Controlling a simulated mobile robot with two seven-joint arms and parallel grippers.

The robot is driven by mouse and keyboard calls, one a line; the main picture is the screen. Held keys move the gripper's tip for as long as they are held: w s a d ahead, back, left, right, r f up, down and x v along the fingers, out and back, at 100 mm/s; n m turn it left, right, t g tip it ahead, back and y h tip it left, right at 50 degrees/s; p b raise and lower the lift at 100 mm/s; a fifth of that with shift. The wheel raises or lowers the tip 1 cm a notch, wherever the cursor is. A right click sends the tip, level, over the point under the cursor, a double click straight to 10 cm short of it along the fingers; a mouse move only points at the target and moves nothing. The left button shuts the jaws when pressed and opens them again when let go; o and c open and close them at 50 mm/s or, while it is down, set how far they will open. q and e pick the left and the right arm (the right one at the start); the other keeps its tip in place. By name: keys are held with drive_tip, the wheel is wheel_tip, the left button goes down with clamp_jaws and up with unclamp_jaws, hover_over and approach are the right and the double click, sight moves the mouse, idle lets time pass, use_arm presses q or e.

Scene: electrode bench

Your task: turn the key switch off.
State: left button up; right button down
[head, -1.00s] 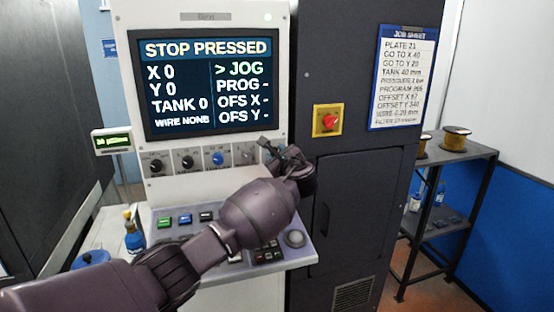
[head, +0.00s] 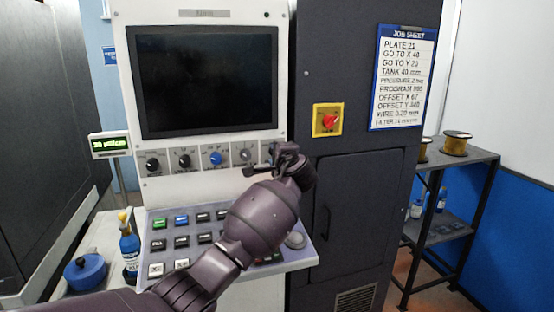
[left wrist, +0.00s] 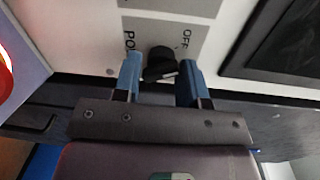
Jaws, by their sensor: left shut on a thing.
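The key switch (left wrist: 160,62) shows in the left wrist view as a black knob on a light plate. The word "OFF" and part of a word starting "PO" are printed beside it. The blue fingertips of my left gripper (left wrist: 161,80) lie on either side of the knob, and the gripper is shut on it. In the head view my left gripper (head: 264,162) is at the right end of the knob row and hides the key switch. The machine's screen (head: 208,80) is black. My right gripper is not in view.
Several knobs, including a blue one (head: 216,158), sit left of my gripper. A sloped button panel (head: 190,257) is below. A red switch on a yellow plate (head: 328,120) is on the dark cabinet to the right. A bottle (head: 130,245) stands at lower left.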

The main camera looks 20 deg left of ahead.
use_arm(q)
drive_tip(key=n+b, duration=0.1)
drive_tip(key=n, duration=0.2)
drive_tip(key=shift+r, duration=0.2)
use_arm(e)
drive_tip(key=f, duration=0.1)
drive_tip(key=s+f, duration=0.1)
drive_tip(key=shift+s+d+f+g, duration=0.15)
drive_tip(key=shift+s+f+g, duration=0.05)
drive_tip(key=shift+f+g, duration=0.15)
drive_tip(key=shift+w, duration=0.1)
use_arm(q)
drive_tip(key=o, duration=0.7)
drive_tip(key=shift+o, duration=0.2)
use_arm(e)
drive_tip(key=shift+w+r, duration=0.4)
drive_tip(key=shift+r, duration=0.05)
